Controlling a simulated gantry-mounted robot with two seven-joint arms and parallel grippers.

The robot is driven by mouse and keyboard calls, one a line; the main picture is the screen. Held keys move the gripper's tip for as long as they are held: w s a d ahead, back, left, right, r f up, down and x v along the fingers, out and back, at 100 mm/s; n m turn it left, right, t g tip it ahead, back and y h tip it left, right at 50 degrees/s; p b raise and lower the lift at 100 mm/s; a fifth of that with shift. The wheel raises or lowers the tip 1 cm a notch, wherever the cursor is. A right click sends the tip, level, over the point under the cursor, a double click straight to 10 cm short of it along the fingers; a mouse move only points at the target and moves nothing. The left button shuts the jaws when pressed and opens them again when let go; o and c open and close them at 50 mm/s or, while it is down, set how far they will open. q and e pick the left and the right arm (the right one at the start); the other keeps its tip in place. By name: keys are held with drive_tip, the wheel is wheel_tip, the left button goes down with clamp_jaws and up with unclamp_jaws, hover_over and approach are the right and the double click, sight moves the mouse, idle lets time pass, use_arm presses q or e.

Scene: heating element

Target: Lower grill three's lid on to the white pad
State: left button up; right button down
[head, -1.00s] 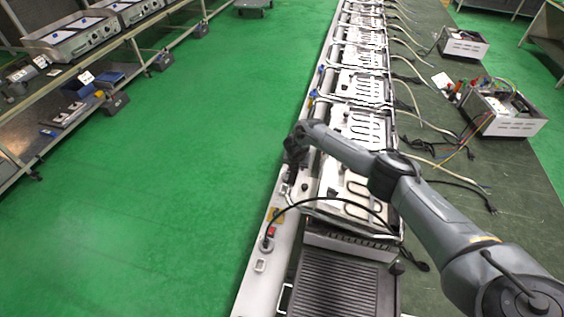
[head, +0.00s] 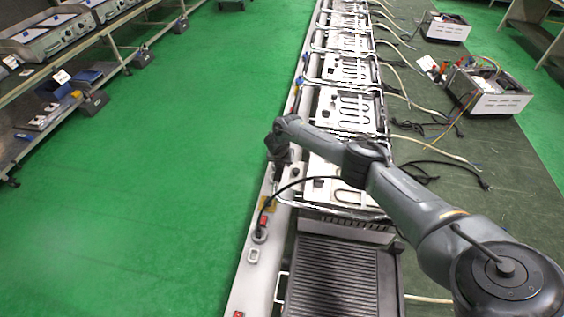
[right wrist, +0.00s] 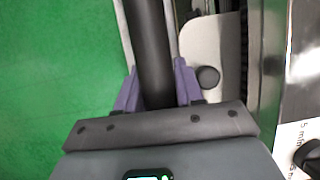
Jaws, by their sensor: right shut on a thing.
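My right gripper (head: 278,152) is at the left side of the grill line in the head view, at the end of my arm reaching across from the right. In the right wrist view its purple fingers (right wrist: 156,88) are shut on a thick dark bar (right wrist: 152,40), which looks like a lid handle. The lid itself is mostly hidden, and I cannot tell its tilt. Beneath the arm is a white panel (head: 322,180) with a dark heating-element loop, partly hidden by my forearm. I cannot tell which grill is number three. My left gripper is not in view.
A dark ribbed grill plate (head: 347,275) lies in front. More grills (head: 345,68) line the bench behind. Cables and open white housings (head: 490,103) stand on the right. Shelves with grills (head: 40,40) are at the left. The green floor (head: 160,190) between is clear.

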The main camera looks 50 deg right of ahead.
drive_tip(key=c, duration=0.8)
unclamp_jaws()
drive_tip(key=shift+s+d, duration=0.1)
drive_tip(key=shift+s, duration=0.05)
drive_tip(key=shift+r, duration=0.45)
drive_tip(key=p+v, duration=0.2)
drive_tip(key=v, duration=0.6)
drive_tip(key=shift+a+r+p, duration=0.25)
drive_tip(key=shift+p, duration=0.15)
drive_tip(key=shift+s+a+r, duration=0.2)
drive_tip(key=shift+r, duration=0.35)
